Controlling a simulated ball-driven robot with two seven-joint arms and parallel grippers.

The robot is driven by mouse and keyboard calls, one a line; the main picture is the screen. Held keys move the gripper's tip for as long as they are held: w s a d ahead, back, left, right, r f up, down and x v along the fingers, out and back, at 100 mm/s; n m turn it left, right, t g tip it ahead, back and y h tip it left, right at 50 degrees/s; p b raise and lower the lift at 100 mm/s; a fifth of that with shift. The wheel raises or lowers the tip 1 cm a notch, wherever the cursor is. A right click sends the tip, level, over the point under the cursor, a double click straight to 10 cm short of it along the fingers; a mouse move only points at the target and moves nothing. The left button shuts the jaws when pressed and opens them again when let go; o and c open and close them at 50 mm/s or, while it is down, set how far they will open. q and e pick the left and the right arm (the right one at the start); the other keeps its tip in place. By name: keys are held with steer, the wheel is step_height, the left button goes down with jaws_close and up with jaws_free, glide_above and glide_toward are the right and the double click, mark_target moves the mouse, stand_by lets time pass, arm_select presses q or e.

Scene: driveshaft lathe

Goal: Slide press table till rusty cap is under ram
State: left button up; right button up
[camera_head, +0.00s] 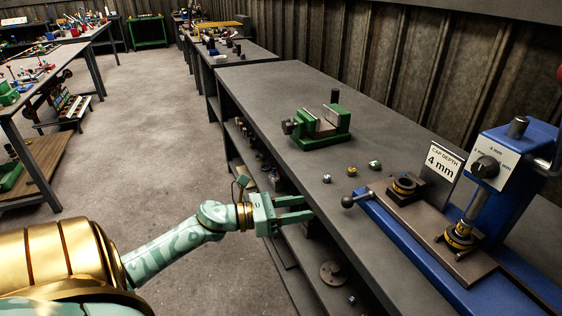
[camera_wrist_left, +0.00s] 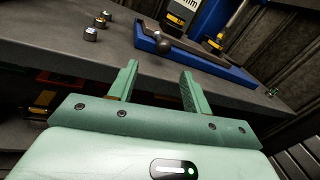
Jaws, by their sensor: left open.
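The blue press (camera_head: 515,165) stands at the right of the bench. Its sliding table (camera_head: 425,225) is a flat brown-grey plate with a dark ball knob (camera_head: 348,202) on a rod at its near left end. Two round dark fixtures with yellowish bands sit on the plate: one (camera_head: 404,187) at the left, clear of the ram, and one (camera_head: 460,236) below the ram (camera_head: 472,208). I cannot tell which holds the rusty cap. My left gripper (camera_head: 308,207) is open and empty off the bench's front edge, left of the knob. The left wrist view shows the knob (camera_wrist_left: 163,46) beyond the fingertips.
A sign (camera_head: 444,160) reading "CAP DEPTH 4 mm" stands behind the plate. Several small nuts, one (camera_head: 351,171) among them, lie on the bench left of the press. A green vise (camera_head: 318,127) stands farther back. The bench's front edge (camera_head: 330,232) lies beside my gripper.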

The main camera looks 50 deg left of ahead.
arm_select(q)
steer(key=v, duration=0.4)
stand_by(0.5)
